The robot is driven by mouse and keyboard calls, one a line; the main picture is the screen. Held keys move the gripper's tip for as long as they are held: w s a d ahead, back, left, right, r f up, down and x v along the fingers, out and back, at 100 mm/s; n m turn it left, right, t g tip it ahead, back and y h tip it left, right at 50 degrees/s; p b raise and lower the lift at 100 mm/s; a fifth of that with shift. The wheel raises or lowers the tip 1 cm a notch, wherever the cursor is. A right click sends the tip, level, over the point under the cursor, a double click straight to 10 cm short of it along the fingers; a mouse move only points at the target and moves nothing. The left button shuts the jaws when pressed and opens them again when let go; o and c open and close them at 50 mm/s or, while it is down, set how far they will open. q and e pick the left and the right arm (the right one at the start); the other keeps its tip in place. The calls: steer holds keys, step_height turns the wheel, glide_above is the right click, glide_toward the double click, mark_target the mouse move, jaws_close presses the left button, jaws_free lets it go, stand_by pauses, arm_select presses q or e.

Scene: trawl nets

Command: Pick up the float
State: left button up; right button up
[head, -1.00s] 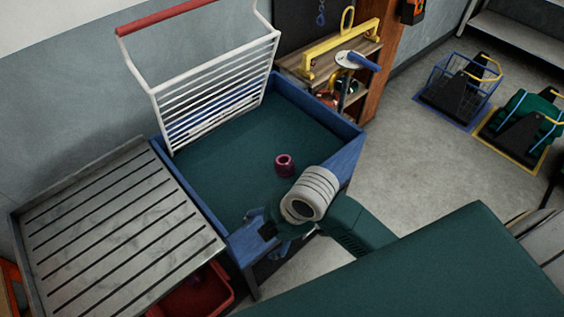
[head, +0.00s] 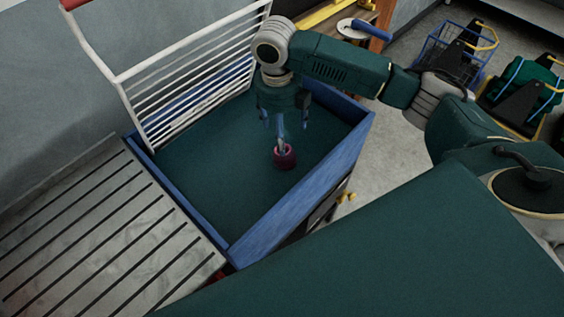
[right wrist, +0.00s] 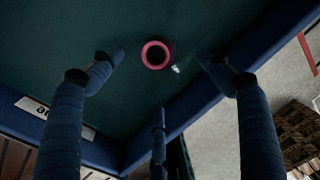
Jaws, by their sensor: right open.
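The float (head: 286,160), a small dark pink ring-shaped piece, rests on the dark green floor of the blue-walled bin (head: 300,205). It also shows in the right wrist view as a pink ring (right wrist: 155,42) with a dark centre. My right gripper (head: 284,128) points down over the bin with its blue fingers spread. One finger overlaps the float in the head view. In the right wrist view the float lies a little beyond the spread fingertips (right wrist: 161,64), with nothing between them. I cannot tell whether any finger touches it. My left gripper is not in view.
A white wire rack (head: 200,85) stands along the bin's back left side. A grey slatted table (head: 90,225) adjoins the bin at left. A small shiny piece (right wrist: 176,68) lies beside the float. The bin floor around the float is otherwise clear.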

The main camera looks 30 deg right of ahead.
mark_target(285, 159)
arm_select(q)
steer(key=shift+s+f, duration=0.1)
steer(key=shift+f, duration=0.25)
arm_select(e)
step_height(285, 159, down, 13)
steer(key=shift+s+d, duration=0.15)
steer(key=shift+d, duration=0.05)
steer(key=shift+r, duration=0.1)
steer(key=shift+c, duration=0.6)
steer(key=c, duration=1.1)
